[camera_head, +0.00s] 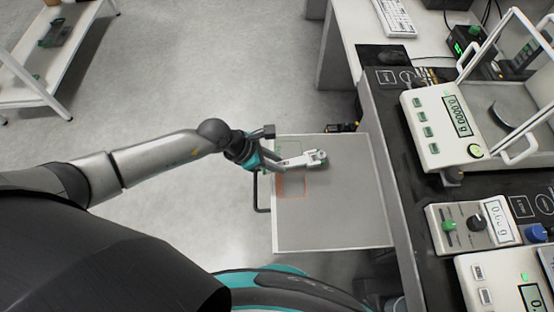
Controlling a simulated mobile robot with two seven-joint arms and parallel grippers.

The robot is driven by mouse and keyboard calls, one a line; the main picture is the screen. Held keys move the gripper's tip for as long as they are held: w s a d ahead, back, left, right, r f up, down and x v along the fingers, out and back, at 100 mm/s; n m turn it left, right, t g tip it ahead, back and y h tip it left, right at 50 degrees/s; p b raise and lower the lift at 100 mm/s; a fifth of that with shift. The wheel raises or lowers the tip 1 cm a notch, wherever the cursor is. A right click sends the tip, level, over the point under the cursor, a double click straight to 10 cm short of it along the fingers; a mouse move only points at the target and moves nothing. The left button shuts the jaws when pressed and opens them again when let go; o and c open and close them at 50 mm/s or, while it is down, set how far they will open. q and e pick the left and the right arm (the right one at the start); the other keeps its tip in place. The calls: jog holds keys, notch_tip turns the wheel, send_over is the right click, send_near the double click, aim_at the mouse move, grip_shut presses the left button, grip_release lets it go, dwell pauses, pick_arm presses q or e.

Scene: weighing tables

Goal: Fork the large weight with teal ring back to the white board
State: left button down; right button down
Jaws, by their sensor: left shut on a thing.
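My left gripper (270,158) is over the left part of the white board (345,215), shut on a pale, narrow tool that looks like the fork (292,162). The fork points right over the board. At its far end is a small pale piece with a green-teal spot (320,157), perhaps the large weight with the teal ring; it is too small to be sure. I cannot tell whether it touches the board. The board has a green outlined square (289,147) and an orange outlined square (291,186). My right gripper is not in view.
A dark bench right of the board carries a balance (440,125) with a glass draft shield, a dial instrument (470,222) and another display unit (505,285). A black handle (259,192) juts from the board's left edge. A white shelf (50,60) stands far left. Open floor lies between.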

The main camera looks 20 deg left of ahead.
pick_arm(q)
jog(key=shift+s+a, duration=0.45)
jog(key=shift+a, duration=0.3)
jog(key=shift+s+a, duration=0.4)
jog(key=shift+a, duration=0.3)
dwell(2.7)
jog(key=shift+s+a+r+p, duration=0.15)
jog(key=shift+s+a, duration=0.15)
jog(key=shift+a, duration=0.2)
jog(key=shift+s+a+f+p, duration=0.15)
jog(key=shift+s+a, duration=0.1)
jog(key=shift+a, duration=0.2)
jog(key=s+a+r+b, duration=0.1)
jog(key=s+a, duration=0.3)
jog(key=a, duration=0.2)
jog(key=shift+a, duration=0.35)
jog(key=shift+r, duration=0.1)
jog(key=shift+w+d, duration=0.1)
